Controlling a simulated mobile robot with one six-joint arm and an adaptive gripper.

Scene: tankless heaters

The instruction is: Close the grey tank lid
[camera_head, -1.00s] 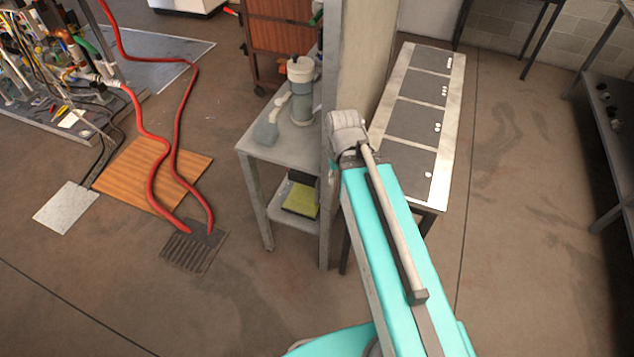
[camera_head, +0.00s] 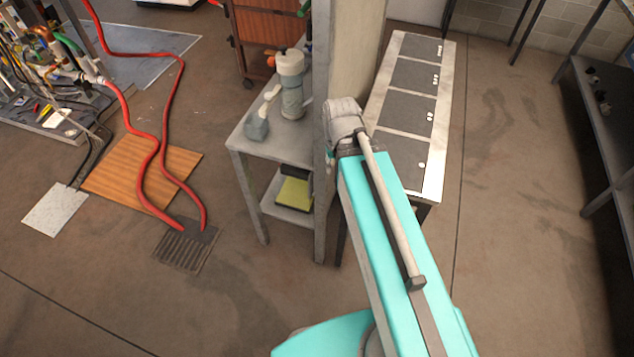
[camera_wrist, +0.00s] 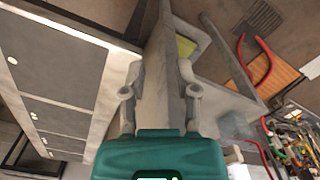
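A grey canister (camera_head: 292,99) with a pale, lid-like top (camera_head: 290,62) stands upright on a small grey table left of the post in the head view. It looks like the grey tank; I cannot tell whether its lid is open. My gripper (camera_wrist: 158,92) is open in the wrist view, its two fingers apart with nothing visibly held. The grey post edge shows beyond and between the fingers.
A tall grey post (camera_head: 321,190) stands close to my arm. A long table with dark panels (camera_head: 409,116) is on the right. Red hoses (camera_head: 152,160) cross the floor at left.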

